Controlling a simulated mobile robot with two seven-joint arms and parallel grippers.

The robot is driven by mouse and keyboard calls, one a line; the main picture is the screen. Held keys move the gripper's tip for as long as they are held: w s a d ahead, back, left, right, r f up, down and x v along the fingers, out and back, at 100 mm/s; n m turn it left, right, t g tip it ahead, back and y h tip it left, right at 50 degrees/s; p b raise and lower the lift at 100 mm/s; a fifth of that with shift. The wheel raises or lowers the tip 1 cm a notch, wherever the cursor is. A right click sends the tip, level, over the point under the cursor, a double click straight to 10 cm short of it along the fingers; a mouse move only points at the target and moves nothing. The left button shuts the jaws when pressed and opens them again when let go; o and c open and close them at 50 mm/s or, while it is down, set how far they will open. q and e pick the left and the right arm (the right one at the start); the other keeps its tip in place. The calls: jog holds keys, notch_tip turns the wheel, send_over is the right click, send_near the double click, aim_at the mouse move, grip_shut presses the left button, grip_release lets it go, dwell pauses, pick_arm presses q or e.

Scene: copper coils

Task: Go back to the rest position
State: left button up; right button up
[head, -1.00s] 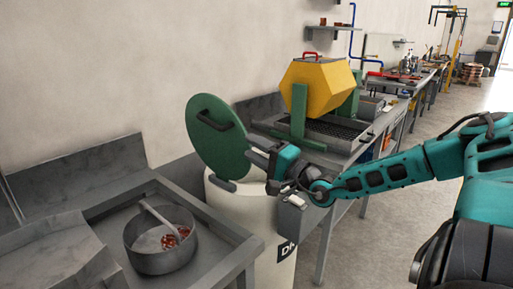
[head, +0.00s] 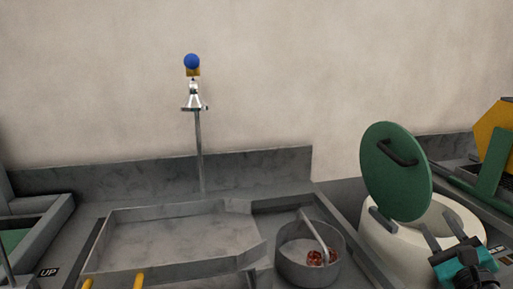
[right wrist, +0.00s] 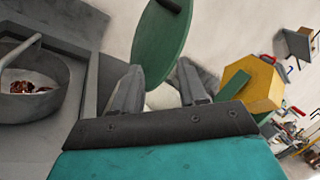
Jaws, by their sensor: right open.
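My right gripper (head: 442,230) is at the lower right of the head view, beside the opening of the white drum (head: 452,222). Its two fingers are spread with nothing between them. In the right wrist view the fingers (right wrist: 158,72) stand apart in front of the round green lid (right wrist: 162,35). The lid (head: 396,170) stands tilted up at the drum's rim, with a dark handle on its face. In the head view the fingers appear apart from the lid. My left gripper is not in view.
A shallow grey tray (head: 170,240) lies further left. A tap with a blue ball (head: 191,61) rises behind it. A yellow tumbler (head: 494,130) is at the right.

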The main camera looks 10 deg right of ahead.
jog(key=s+a+f+m+g+h, duration=0.25)
jog(key=s+f+m+g, duration=0.35)
jog(key=m, duration=0.7)
jog(key=s+a+f+m+g+h, duration=0.1)
jog(key=s+a+f+m+g, duration=0.35)
jog(key=f+m, duration=0.6)
jog(key=s+a+f+m+g+y, duration=0.1)
jog(key=s+a+m+g+y, duration=0.25)
jog(key=s+a+m, duration=0.4)
jog(key=s+a+f+m+g+y, duration=0.2)
jog(key=s+a+m+y, duration=0.25)
jog(key=a+m, duration=0.5)
jog(key=w+a+f+t+y, duration=0.1)
jog(key=w+a+f+t, duration=0.1)
jog(key=w+f+t, duration=0.5)
jog(key=shift+w+a+f+n+y, duration=0.35)
jog(key=shift+f+n, duration=0.1)
jog(key=shift+f, duration=0.25)
